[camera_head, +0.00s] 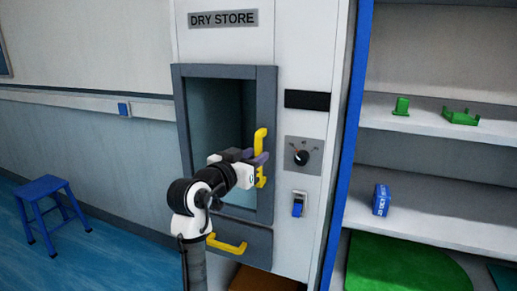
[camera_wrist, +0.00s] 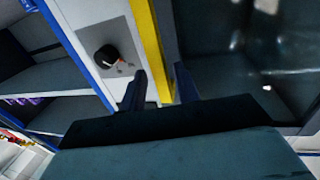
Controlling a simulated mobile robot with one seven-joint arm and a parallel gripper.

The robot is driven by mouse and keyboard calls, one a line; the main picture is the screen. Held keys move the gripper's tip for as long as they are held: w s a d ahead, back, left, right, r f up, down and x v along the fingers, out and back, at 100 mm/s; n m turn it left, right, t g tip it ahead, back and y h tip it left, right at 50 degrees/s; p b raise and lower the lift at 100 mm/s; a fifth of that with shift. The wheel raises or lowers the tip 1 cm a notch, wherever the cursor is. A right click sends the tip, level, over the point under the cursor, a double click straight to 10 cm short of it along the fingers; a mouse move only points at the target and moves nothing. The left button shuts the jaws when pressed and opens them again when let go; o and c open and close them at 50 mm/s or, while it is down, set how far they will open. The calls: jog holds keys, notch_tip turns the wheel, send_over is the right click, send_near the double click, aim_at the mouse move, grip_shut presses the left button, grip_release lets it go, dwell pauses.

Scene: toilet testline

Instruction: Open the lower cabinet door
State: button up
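The lower cabinet door (camera_head: 258,246) is a grey panel under the DRY STORE window, with a horizontal yellow handle (camera_head: 227,244). It looks closed; my arm covers part of its left side. Above it is the grey-framed upper door (camera_head: 265,92) with dark glass and a vertical yellow handle (camera_head: 261,139). My gripper (camera_head: 252,156) is at this upper handle, above the lower one. In the wrist view my gripper (camera_wrist: 160,78) has its dark fingers parted on either side of the yellow bar (camera_wrist: 146,38). Firm contact is not visible.
A dial (camera_head: 302,157) and a blue switch (camera_head: 298,205) sit right of the doors. Open shelves (camera_head: 430,225) with green parts and a blue box (camera_head: 381,199) stand at the right. A blue stool (camera_head: 43,187) stands on the left floor.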

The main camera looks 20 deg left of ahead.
jog(key=shift+x, duration=1.3)
grip_shut()
